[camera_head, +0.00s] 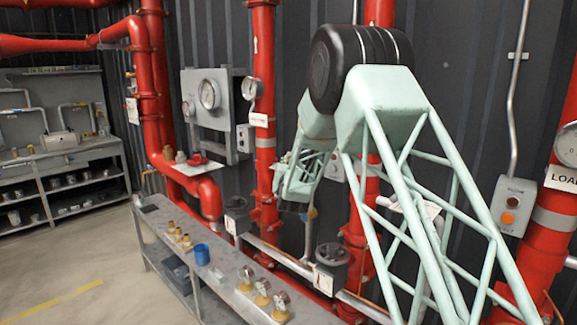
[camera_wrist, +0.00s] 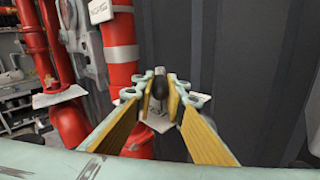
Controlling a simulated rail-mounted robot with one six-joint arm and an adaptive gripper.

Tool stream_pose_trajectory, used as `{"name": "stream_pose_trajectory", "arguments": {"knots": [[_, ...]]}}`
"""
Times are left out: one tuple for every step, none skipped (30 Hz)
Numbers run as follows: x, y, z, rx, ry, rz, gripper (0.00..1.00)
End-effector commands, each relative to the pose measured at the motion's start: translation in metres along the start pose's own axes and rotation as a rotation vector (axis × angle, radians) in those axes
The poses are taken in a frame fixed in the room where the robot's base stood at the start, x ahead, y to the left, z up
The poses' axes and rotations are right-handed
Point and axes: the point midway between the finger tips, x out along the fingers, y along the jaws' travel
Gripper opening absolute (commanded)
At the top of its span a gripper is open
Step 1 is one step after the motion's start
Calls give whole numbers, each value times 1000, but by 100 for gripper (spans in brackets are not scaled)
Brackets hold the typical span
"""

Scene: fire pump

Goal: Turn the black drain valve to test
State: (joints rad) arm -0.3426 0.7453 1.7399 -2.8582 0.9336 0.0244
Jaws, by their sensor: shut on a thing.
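My gripper (camera_wrist: 161,98) is in the middle of the wrist view, its two yellow-padded fingers pointing away from the camera. They are shut on a small black drain valve handle (camera_wrist: 160,82), one finger on each side. A pale plate or tag (camera_wrist: 158,121) shows just below the handle between the fingers. In the head view my gripper (camera_head: 297,181) is in front of the dark wall, between two red upright pipes. The handle cannot be made out there behind my gripper, and which position it points to cannot be read.
Red pipes (camera_head: 265,110) stand on both sides of my gripper. Black handwheels (camera_head: 333,255) sit low in front. A grey control box (camera_head: 513,206) is at right. Floor at left is open.

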Motion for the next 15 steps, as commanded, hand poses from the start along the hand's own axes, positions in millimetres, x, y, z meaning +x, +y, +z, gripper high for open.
{"name": "stream_pose_trajectory", "arguments": {"knots": [[0,0,1,0,-2,0,0],[0,0,2,0,-2,1,0],[0,0,2,0,-2,1,0],[0,0,2,1,-2,1,0],[0,0,2,1,-2,1,0],[0,0,2,1,-2,1,0],[0,0,2,1,-2,1,0],[0,0,2,1,-2,1,0],[0,0,2,1,-2,1,0],[0,0,2,1,-2,1,0],[0,0,2,1,-2,0,0],[0,0,2,1,-2,1,15],[0,0,2,1,-2,0,18],[0,0,2,1,-2,0,21],[0,0,2,1,-2,0,24]]}}
